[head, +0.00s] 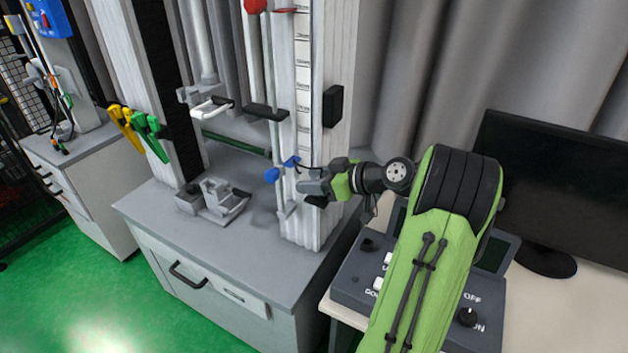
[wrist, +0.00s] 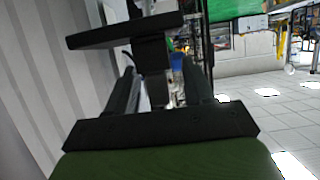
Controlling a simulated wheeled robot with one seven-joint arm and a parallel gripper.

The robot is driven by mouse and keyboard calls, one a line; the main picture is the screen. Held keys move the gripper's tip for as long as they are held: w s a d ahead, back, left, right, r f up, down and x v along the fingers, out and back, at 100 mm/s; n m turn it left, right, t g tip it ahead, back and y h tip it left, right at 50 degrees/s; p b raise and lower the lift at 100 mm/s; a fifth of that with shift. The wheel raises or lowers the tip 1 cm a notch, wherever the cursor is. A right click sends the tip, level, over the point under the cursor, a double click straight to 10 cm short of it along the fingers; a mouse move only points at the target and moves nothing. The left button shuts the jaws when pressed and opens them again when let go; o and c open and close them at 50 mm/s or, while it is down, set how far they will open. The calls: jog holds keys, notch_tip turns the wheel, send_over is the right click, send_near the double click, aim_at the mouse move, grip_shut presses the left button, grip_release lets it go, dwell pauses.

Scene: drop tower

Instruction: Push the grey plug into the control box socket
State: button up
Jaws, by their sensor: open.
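My gripper (head: 312,190) is open beside the white tower column, at the height of a blue clamp (head: 290,162) with a blue knob (head: 272,175). In the wrist view my gripper (wrist: 160,78) has its two dark fingers apart. A dark block (wrist: 150,54) under a flat dark plate (wrist: 120,32) shows at the gap between them; I cannot tell whether it touches them. The control box (head: 352,283) sits on the bench below my arm, with white buttons and a black knob, partly hidden by the arm. I cannot clearly make out the grey plug or the socket.
A monitor (head: 560,185) stands at the right, close to my arm. A grey cabinet (head: 150,212) carries the tower and a metal fixture (head: 225,200). Yellow and green clamps (head: 140,128) hang at the left. Green floor is open in front.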

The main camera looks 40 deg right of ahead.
jog(key=shift+s, duration=0.1)
jog(key=p+v, duration=0.4)
jog(key=v, duration=1.1)
jog(key=shift+s+r, duration=0.2)
jog(key=shift+s, duration=0.05)
